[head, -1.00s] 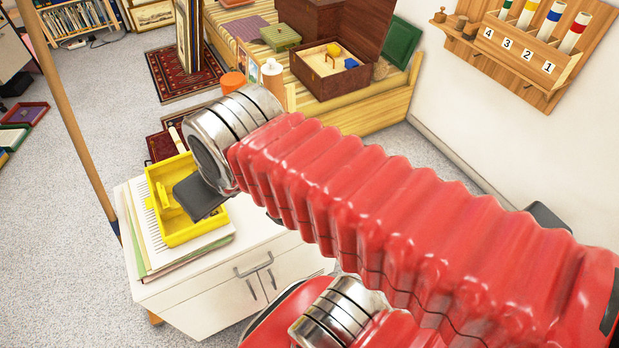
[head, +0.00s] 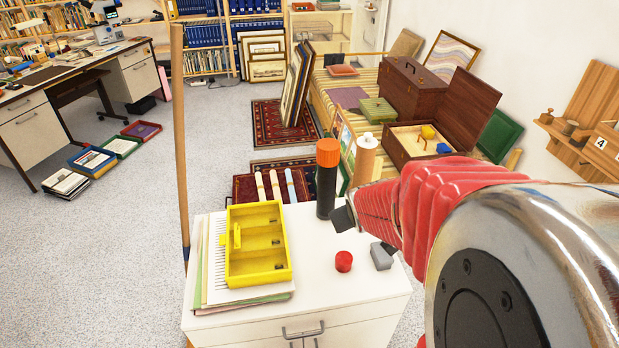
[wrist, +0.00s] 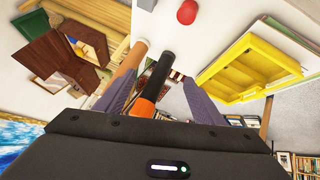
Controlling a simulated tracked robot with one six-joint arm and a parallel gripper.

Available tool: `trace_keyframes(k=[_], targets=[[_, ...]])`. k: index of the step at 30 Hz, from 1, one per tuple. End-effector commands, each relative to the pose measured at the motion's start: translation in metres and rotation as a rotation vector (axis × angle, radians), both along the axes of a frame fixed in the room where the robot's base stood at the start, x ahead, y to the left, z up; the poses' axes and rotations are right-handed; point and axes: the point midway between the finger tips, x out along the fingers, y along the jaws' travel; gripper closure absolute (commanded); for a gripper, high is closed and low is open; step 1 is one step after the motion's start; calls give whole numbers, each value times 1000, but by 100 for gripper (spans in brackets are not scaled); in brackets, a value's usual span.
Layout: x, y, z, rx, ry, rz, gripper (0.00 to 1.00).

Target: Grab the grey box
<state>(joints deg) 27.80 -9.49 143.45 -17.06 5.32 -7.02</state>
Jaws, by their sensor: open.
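The small grey box (head: 381,257) lies on the right part of the white cabinet top, beside a red cylinder (head: 344,261). A dark piece, perhaps a fingertip, overlaps its upper right edge. My gripper (head: 365,232) hangs over the right side of the cabinet, with one dark finger beside the black bottle. In the wrist view my gripper (wrist: 160,100) is open, its two fingers wide apart, with the black bottle (wrist: 158,82) showing between them. Whether the bottle is touched cannot be told. A pale shape at that view's top edge may be the grey box.
A black bottle with an orange cap (head: 327,180) stands upright close to my gripper. A yellow tray (head: 257,245) sits on papers at the left of the cabinet top (head: 330,290). A wooden pole (head: 181,130) rises left of the cabinet. An open brown case (head: 425,145) stands behind.

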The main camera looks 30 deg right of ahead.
Motion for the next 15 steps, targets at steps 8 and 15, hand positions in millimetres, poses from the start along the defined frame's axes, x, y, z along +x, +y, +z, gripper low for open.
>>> trace_keyframes(k=[8,15], targets=[[0,-58,-53,-27,-33,6,38],[-10,-94,-99,-27,-83,23,38]])
